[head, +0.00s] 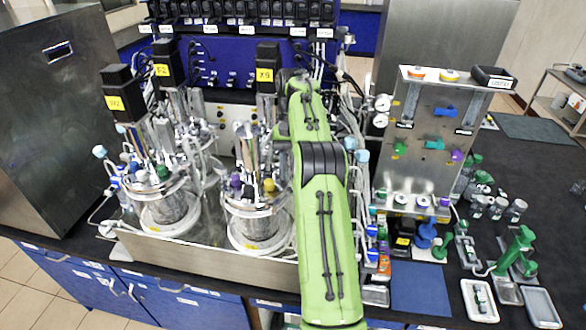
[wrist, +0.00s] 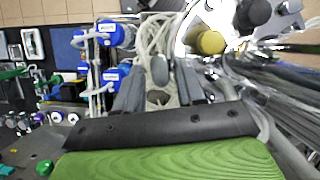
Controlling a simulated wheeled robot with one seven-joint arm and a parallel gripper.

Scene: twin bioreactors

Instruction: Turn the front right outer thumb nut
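The right bioreactor vessel (head: 257,232) stands in a steel tray, its metal head plate crowded with fittings, tubes and a yellow cap (head: 268,185). In the wrist view the yellow cap (wrist: 211,42) is at the upper right, beside shiny head-plate metal. My gripper (wrist: 160,82) shows there with two dark grey fingers apart and a gap between them. A grey rounded piece and pale tubing show in or behind the gap; I cannot tell whether anything touches the fingers. The front right outer thumb nut cannot be picked out clearly. In the head view my green arm hides my gripper and the vessel's right side.
The left bioreactor vessel (head: 170,212) stands beside the right one. Blue-capped tube fittings (wrist: 112,33) and loose tubing crowd the left of my gripper. A steel valve panel (head: 430,140) stands to the right. The black bench holds small trays and a green stand (head: 517,250).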

